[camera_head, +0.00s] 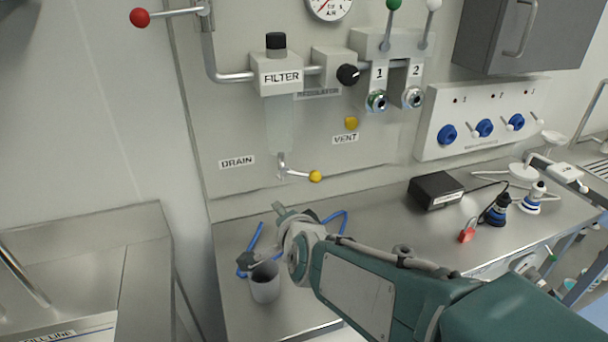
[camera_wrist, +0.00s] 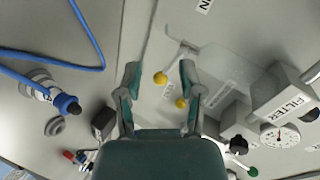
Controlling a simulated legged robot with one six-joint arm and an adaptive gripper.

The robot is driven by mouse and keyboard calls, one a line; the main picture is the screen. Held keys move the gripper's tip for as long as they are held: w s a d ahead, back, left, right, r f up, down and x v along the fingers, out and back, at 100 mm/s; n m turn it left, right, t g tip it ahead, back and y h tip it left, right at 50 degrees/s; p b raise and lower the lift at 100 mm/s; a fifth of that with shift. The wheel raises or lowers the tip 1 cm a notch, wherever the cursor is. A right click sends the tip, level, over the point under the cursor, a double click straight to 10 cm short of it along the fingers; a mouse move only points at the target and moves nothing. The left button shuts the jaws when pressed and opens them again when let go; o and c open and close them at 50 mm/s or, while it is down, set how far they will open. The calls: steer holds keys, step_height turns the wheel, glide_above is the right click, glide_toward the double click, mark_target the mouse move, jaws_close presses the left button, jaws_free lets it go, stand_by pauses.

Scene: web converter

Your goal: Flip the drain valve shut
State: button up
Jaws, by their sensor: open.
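The drain valve (camera_head: 283,168) is under the clear filter bowl (camera_head: 280,122), right of the DRAIN label (camera_head: 237,162). Its lever reaches out sideways to the right, ending in a yellow knob (camera_head: 315,176). My gripper (camera_head: 263,233) is below and in front of the valve, over the bench, not touching it. In the wrist view my gripper (camera_wrist: 160,68) has its fingers spread, and the drain knob (camera_wrist: 160,79) shows between them, farther off. Nothing is held.
A yellow vent knob (camera_head: 351,122) sits above and right of the drain knob. A grey cup (camera_head: 265,282) and a blue hose (camera_head: 335,217) are on the bench near my gripper. A black box (camera_head: 436,190) and red padlock (camera_head: 467,232) lie farther right.

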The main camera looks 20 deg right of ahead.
mark_target(305, 175)
steer(key=w+d+m+t+h, duration=0.1)
steer(key=w+d+m+h, duration=0.1)
steer(key=w+d+m, duration=0.1)
steer(key=w+d+f+m+t+h, duration=0.1)
steer(key=w+d+m+h, duration=0.1)
steer(key=w, duration=0.4)
steer(key=w+d+m+h, duration=0.2)
steer(key=w+d+m, duration=0.2)
steer(key=w+m, duration=0.1)
steer(key=shift+w+d+f+m+t, duration=0.15)
steer(key=shift+f+m+t, duration=0.25)
steer(key=shift+m, duration=0.3)
